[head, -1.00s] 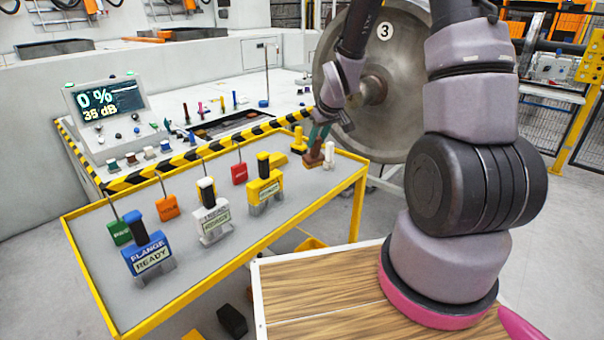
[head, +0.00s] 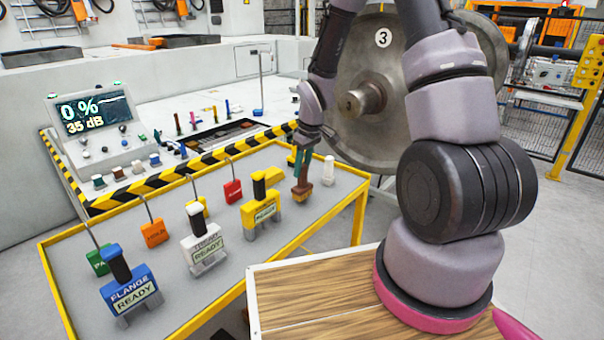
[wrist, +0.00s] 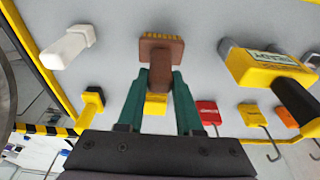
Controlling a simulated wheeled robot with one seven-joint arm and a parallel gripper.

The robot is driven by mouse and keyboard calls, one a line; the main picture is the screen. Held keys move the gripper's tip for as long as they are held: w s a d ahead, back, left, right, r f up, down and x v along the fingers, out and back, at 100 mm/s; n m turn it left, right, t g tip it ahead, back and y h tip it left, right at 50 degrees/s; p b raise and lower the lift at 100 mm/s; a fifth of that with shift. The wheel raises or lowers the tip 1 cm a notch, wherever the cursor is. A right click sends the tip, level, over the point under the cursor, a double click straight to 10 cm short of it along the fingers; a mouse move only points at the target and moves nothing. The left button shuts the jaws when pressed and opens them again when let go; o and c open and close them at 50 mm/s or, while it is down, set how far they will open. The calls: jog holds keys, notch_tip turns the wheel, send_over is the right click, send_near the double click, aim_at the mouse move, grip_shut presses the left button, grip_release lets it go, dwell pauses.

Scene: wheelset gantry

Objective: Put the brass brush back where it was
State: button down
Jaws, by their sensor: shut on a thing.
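The brass brush (head: 301,194) has a brown body and a row of yellow bristles. It is at the right end of the grey-topped, yellow-edged table (head: 165,300). My gripper (head: 300,172) points down with its green fingers shut on the brush. In the wrist view, the brush (wrist: 161,50) stands out beyond the two fingertips, with its bristles at the far end. I cannot tell whether the brush touches the table top.
A white cylinder-like piece (head: 328,170) stands just right of the brush. The yellow gauge (head: 262,208) stands to its left, with white (head: 204,246) and blue (head: 130,292) gauges farther along. Red (head: 232,191) and orange (head: 154,233) tags stand behind. A large wheel (head: 420,95) is beyond.

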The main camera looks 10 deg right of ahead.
jog(key=shift+x, duration=0.95)
jog(key=shift+s, duration=0.2)
jog(key=c, duration=0.6)
grip_release()
jog(key=shift+f, duration=0.1)
jog(key=s+d+r+m+t, duration=0.1)
jog(key=s+d+r+m, duration=0.15)
jog(key=r, duration=0.65)
jog(key=s+d+r+m, duration=0.1)
jog(key=s+r, duration=0.2)
jog(key=r, duration=0.6)
jog(key=s+d+r+m+t, duration=0.1)
jog(key=s+r+m, duration=0.15)
jog(key=r, duration=0.65)
jog(key=s+r+m+t, duration=0.1)
jog(key=s+r, duration=0.2)
jog(key=s, duration=0.1)
jog(key=s+d+r+m+t, duration=0.1)
jog(key=s+r+m, duration=0.1)
jog(key=s, duration=0.3)
jog(key=s+r+m+t, duration=0.1)
jog(key=s+r+m, duration=0.1)
jog(key=s+r, duration=0.3)
jog(key=shift+s+d+y, duration=0.2)
jog(key=shift+d+y, duration=0.05)
jog(key=shift+y, duration=0.05)
